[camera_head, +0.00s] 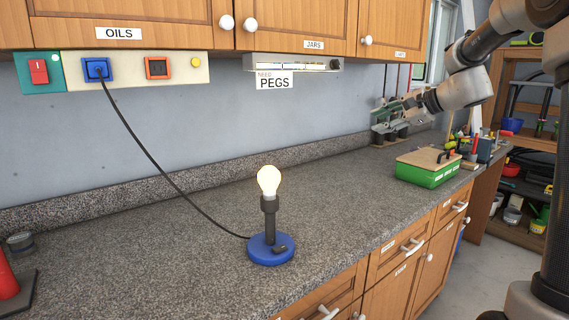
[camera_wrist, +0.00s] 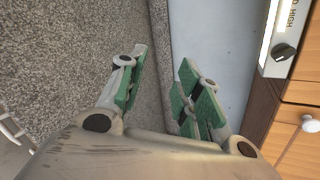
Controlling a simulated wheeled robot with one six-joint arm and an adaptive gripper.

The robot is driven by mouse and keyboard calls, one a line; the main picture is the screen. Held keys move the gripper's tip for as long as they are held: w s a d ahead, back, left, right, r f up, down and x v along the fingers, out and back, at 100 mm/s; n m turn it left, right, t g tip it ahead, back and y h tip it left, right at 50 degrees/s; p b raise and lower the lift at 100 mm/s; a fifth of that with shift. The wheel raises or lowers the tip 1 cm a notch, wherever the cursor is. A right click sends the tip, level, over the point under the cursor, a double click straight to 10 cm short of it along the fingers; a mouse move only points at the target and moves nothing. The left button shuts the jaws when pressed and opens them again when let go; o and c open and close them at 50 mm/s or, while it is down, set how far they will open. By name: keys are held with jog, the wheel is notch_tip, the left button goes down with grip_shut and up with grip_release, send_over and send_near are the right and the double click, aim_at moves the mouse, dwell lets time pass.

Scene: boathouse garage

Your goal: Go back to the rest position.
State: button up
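My gripper (camera_head: 388,120) hangs in the air over the far part of the worktop in the head view, near the back wall. In the wrist view, the two green-padded fingers of my gripper (camera_wrist: 161,68) stand apart with nothing between them. A lamp (camera_head: 270,225) with a round blue base stands upright on the worktop, well to the left of my gripper. Its bulb (camera_head: 269,180) glows. Its black cord (camera_head: 150,152) runs up to a blue socket (camera_head: 97,69) on the wall.
A green box (camera_head: 427,175) with a wooden top stands on the worktop below and right of my gripper. Wall cabinets (camera_head: 305,25) and a light bar (camera_head: 293,65) are above. A red cone (camera_head: 8,280) is at left. Mid-worktop is mostly clear.

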jog(key=s+d+f+n+g+h, duration=0.1)
jog(key=s+n, duration=0.4)
jog(key=s, duration=0.8)
jog(key=s+d+f+n+g+h, duration=0.2)
jog(key=s+f+n+h, duration=0.2)
jog(key=s, duration=0.9)
jog(key=s+d+f+n+g+h, duration=0.2)
jog(key=s+f+n, duration=0.3)
jog(key=s, duration=0.8)
jog(key=shift+s+d+f+n+h, duration=0.2)
jog(key=shift+s+d+n+h, duration=0.15)
jog(key=shift+n+h, duration=0.25)
